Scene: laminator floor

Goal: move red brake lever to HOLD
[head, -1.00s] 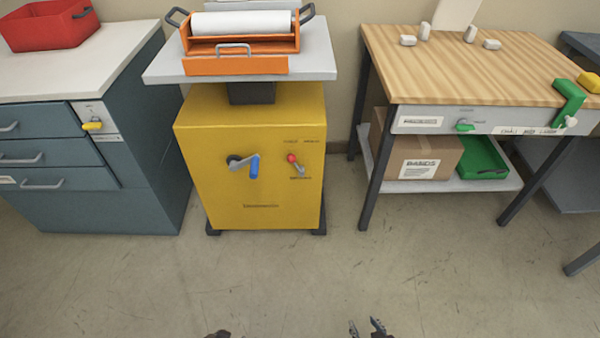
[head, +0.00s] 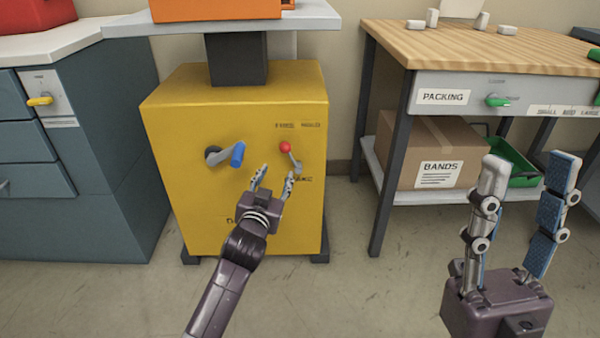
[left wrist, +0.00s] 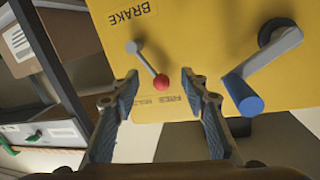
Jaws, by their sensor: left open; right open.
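The red brake lever (head: 286,148) is on the front of the yellow cabinet (head: 180,110); its red ball is at the upper end of a short grey shaft. In the left wrist view, which is turned over, the red ball (left wrist: 161,82) lies between the fingers and a BRAKE label shows near the lever's pivot. My left gripper (head: 274,178) is open, just below the lever in the head view; contact cannot be told. My right gripper (head: 528,168) is open and empty, in front of the packing table.
A crank with a blue handle (head: 238,154) sits left of the lever, close to my left gripper. A drawer unit (head: 100,150) stands at left, a wooden packing table (head: 400,40) with a cardboard box (head: 400,150) at right. Floor is bare.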

